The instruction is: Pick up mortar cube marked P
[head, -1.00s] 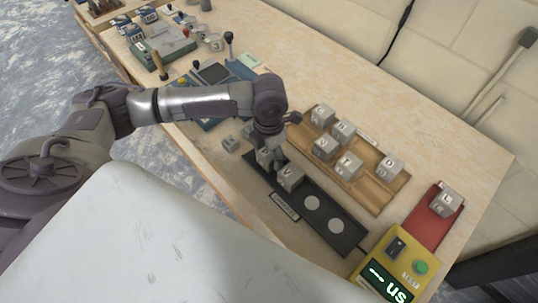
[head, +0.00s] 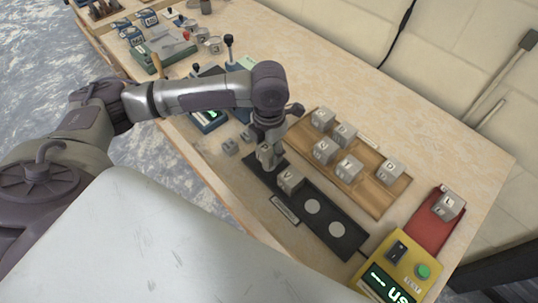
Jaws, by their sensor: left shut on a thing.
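My left gripper (head: 268,150) is shut on a small grey cube (head: 265,157) at the upper left end of the black tray (head: 345,241). The mark on this cube is too small to read surely, and the fingers hide part of it. A grey cube marked V (head: 289,181) sits on the black tray beside it. Several more lettered cubes stand on the wooden tray (head: 377,200), one of them marked D (head: 390,170). I cannot make out a P on any cube. My right gripper is not in view.
Two pale round spots on the black tray are bare. A red mat (head: 428,230) at the right bears another cube (head: 448,205). A yellow box (head: 408,262) with a green button and lit display stands in front. Tools and small devices crowd the bench's upper left.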

